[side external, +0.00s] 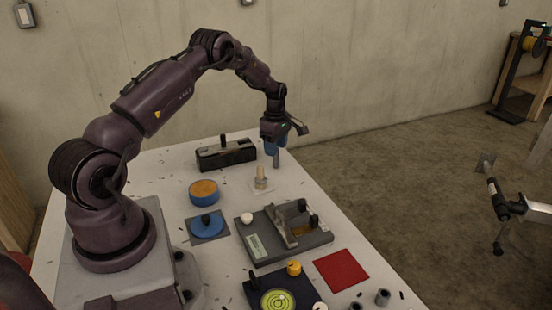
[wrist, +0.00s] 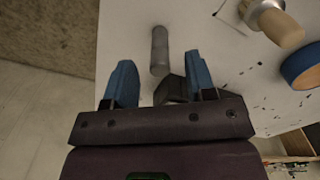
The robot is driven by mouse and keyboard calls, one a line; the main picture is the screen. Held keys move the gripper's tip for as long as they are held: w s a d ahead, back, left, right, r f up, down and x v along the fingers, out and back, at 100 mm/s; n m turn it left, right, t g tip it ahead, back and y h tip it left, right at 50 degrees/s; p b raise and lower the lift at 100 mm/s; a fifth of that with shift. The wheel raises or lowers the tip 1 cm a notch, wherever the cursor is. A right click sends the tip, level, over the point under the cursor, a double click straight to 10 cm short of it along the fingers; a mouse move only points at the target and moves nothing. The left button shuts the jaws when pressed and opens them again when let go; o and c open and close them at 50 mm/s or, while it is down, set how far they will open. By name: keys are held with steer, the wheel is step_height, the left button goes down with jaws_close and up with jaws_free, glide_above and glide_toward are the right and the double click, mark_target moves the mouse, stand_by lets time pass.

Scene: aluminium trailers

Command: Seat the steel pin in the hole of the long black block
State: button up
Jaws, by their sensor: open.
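My gripper (side external: 275,147) is open, its blue fingers pointing down near the far right edge of the white table. A grey steel pin (side external: 276,159) shows upright just below the fingers. In the wrist view, the pin (wrist: 159,45) lies in line with the gap between my open fingers (wrist: 160,68); I cannot tell how far it is from them. A dark angular piece (wrist: 171,91) shows between the fingers; I cannot tell what it belongs to. The long black block (side external: 228,155) stands left of my gripper at the back of the table, with a dark peg on top. Its hole is not visible.
A brass-coloured stepped post (side external: 261,178) stands close in front of my gripper. A blue round tub (side external: 204,192), a blue knob on a plate (side external: 206,224) and a grey fixture (side external: 270,246) are nearer. A red square (side external: 341,270) lies at the right.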

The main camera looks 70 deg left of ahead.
steer(key=shift+f, duration=0.6)
jaws_close()
steer(key=shift+r, duration=0.15)
